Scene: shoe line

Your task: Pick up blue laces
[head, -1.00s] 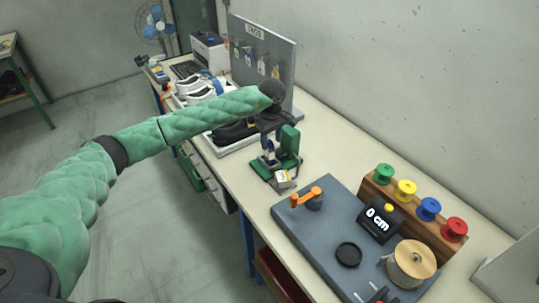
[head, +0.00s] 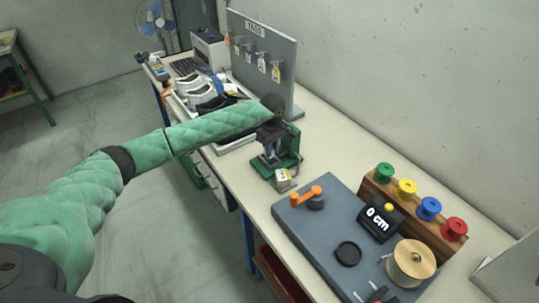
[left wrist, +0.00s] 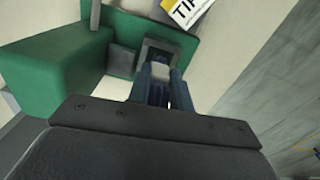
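A blue spool (head: 428,208) sits in the wooden rack (head: 412,222) at the right, between a yellow and a red spool. I see no separate blue lace with certainty. My left gripper (head: 270,158) points down at the green device (head: 288,163), far to the left of the blue spool. In the left wrist view its bluish-grey fingers (left wrist: 157,90) reach in front of the green device (left wrist: 55,65), with a small grey-white piece between or behind them. Whether they grip anything is unclear.
A grey board (head: 325,245) carries an orange crank (head: 307,196), a "0 cm" display (head: 380,218), a black disc (head: 348,253) and a cord spool (head: 411,262). Shoes (head: 208,92) and a tag panel (head: 262,60) stand farther back. A wall borders the right side.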

